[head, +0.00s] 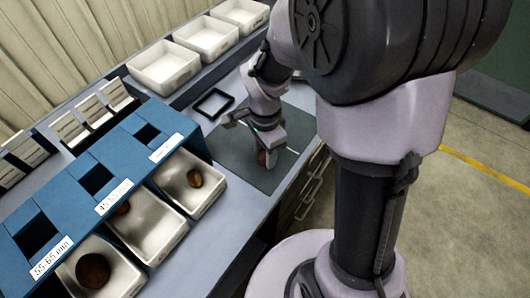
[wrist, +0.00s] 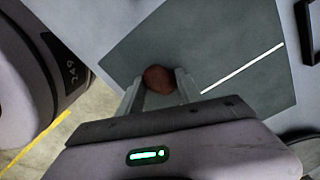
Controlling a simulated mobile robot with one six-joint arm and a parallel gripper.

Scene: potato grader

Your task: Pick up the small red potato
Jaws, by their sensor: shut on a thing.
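The small red potato (wrist: 158,78) sits between the two fingertips of my gripper (wrist: 160,88) in the wrist view, over the dark grey mat. In the head view the red potato (head: 262,157) shows low at the tip of my gripper (head: 264,150), at the mat. My gripper is shut on it. I cannot tell whether the potato still touches the mat (head: 225,150). The mat has a white line (wrist: 243,68) on it, to the right of the potato in the wrist view.
A blue grader (head: 105,170) with square holes and size labels stands at left. Metal trays below hold a large dark potato (head: 92,270) and a small brown one (head: 194,178). White bins (head: 165,66) line the back. A black frame (head: 212,103) lies beyond the mat.

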